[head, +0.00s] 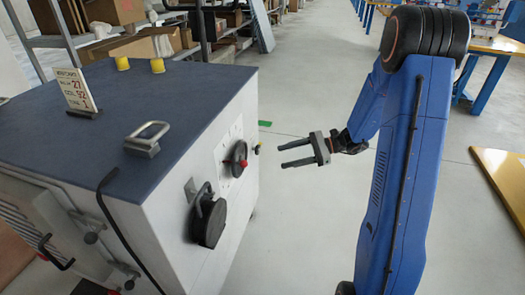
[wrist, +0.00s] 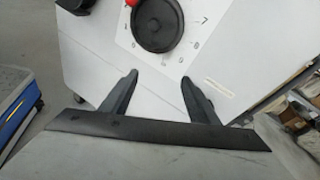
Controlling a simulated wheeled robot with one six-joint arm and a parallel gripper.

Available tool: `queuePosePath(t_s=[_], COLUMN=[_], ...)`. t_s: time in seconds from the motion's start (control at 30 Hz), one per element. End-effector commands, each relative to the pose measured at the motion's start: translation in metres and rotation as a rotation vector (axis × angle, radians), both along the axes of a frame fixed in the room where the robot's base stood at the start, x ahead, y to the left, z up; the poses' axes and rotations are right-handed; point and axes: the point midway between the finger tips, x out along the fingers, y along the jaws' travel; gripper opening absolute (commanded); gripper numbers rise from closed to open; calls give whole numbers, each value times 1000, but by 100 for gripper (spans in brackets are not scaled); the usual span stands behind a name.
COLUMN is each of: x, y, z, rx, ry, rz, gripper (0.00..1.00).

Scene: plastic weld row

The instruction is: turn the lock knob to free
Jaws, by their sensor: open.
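I cannot tell which is the lock knob. My gripper (head: 283,153) is open and empty, pointing at this face with a gap. In the wrist view its fingers (wrist: 159,79) are spread below the dial.
A larger black round fitting (head: 209,221) projects from the same face, nearer the camera. Open floor lies right of the cabinet; a yellow panel (head: 505,178) is at far right.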

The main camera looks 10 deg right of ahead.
Motion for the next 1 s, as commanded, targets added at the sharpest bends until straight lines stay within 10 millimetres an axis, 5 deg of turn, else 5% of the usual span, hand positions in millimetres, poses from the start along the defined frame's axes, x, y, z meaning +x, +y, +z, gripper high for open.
queuePosePath(t_s=[0.3,0.57,0.77,1.0], x=[60,84,90,107], y=[-59,-93,-91,-60], z=[-57,-87,-91,-90], rx=[224,328,342,340], ry=[111,153,157,157], rz=[-231,-345,-359,-356], gripper=[55,55,55,55])
